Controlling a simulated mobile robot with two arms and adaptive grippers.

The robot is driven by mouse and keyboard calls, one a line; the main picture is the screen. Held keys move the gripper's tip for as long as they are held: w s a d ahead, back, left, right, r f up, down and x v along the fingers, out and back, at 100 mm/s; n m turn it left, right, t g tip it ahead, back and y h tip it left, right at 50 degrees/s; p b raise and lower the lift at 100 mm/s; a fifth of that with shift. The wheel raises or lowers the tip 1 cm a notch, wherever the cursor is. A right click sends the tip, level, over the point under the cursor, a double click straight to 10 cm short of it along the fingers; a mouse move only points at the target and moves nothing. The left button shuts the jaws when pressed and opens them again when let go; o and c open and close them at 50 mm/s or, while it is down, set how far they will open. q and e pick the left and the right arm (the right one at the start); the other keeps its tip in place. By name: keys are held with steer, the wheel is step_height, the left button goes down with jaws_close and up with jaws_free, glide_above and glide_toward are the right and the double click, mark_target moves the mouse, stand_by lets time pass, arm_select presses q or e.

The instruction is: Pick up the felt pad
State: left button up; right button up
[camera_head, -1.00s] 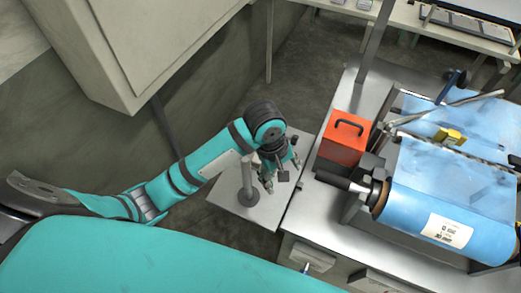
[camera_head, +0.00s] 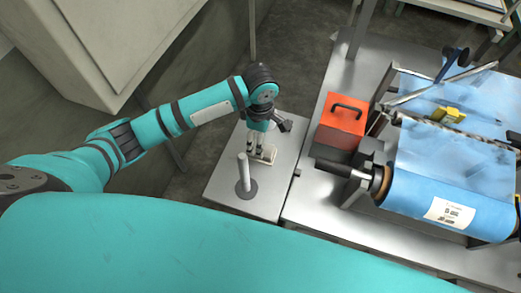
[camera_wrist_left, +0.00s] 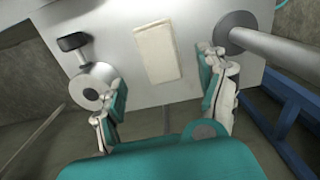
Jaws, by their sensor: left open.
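The felt pad (camera_wrist_left: 157,54) is a flat cream rectangle lying on a grey metal table. In the head view the pad (camera_head: 268,154) is partly hidden by my left gripper (camera_head: 256,146), which points down just over it. In the left wrist view the two fingers of my left gripper (camera_wrist_left: 164,78) are spread wide, one to each side of the pad's near part. The fingers hold nothing, and I cannot tell how high above the table they are. My right gripper does not show.
A metal post on a round dark base (camera_head: 246,187) stands close beside the pad; it also shows in the left wrist view (camera_wrist_left: 275,47). To the right, an orange box (camera_head: 342,117) and a machine with a blue film roll (camera_head: 440,205) stand on a bench. The small table's front is clear.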

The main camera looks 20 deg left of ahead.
mark_target(270, 151)
arm_select(q)
step_height(270, 151, down, 2)
step_height(270, 151, down, 4)
steer(key=shift+d+r, duration=0.1)
steer(key=shift+r, duration=0.1)
steer(key=shift+f, duration=0.5)
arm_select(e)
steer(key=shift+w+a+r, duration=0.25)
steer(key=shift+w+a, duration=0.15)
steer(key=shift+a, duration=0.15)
arm_select(q)
steer(key=c, duration=1.3)
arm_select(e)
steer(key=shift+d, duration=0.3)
arm_select(q)
steer(key=shift+o, duration=0.2)
